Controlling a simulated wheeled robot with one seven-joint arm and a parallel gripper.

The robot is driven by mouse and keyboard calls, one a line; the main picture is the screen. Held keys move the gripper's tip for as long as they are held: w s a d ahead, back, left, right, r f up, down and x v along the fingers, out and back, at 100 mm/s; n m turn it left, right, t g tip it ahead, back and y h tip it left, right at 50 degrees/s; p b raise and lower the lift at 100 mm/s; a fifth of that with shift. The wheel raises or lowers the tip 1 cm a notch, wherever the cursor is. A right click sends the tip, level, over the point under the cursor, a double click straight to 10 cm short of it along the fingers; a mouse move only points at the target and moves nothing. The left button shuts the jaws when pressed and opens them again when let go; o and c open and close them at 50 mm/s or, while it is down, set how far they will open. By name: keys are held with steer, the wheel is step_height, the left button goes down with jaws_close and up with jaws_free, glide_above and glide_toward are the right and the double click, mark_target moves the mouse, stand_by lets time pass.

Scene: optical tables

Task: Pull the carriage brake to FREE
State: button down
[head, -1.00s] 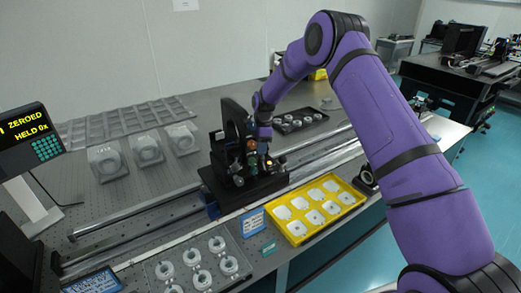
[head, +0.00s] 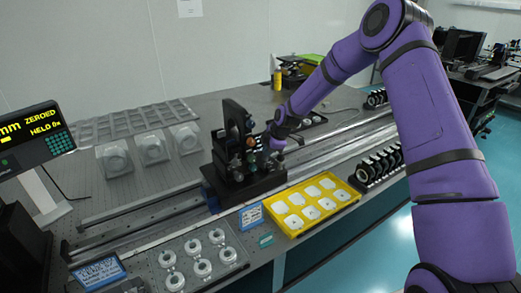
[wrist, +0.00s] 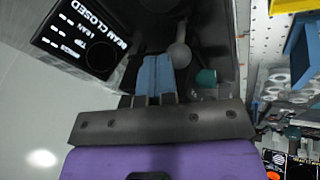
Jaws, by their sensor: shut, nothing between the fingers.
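The black carriage (head: 243,182) sits across the rails on the optical table, with an upright plate and several small knobs. My gripper (head: 272,150) is at the carriage's right side, partly hidden by my arm. In the wrist view my gripper (wrist: 156,62) shows shut, its blue fingertips together. A grey ball-ended lever (wrist: 180,54) is just right of the fingertips; I cannot tell whether they touch. A teal knob (wrist: 206,77) is farther right. No FREE marking is readable, and I cannot tell for certain which part is the brake.
A "BEAM CLOSED" panel (wrist: 88,38) is close by in the wrist view. A yellow tray (head: 342,193) of white pieces lies in front of the carriage. Metal rails (head: 125,213) run left and right. Grey mounts (head: 153,147) stand behind; a readout (head: 38,133) stands left.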

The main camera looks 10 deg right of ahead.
steer(key=shift+s+r, duration=0.1)
steer(key=shift+s, duration=0.05)
steer(key=shift+r, duration=0.7)
stand_by(0.3)
